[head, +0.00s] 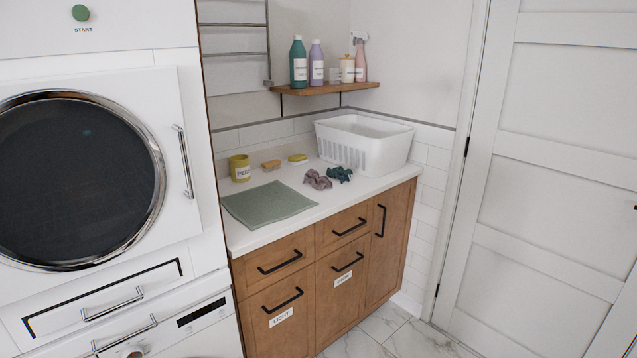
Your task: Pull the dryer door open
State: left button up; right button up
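The dryer door (183,88) is a white square panel with a large round dark window (75,180) in a chrome ring, at the left of the head view. It looks closed against the machine. A vertical metal handle (184,162) is on its right side. A green START button (80,13) is above the door. Neither of my grippers is in view, and nothing touches the handle.
Below the door are a drawer with a bar handle (112,303) and a lower machine (200,335). To the right stands a wooden cabinet (330,270) whose white counter holds a green cloth (268,204) and white basket (365,145). A white room door (560,160) is far right.

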aim_at(97, 173)
jog(key=u, duration=1.3)
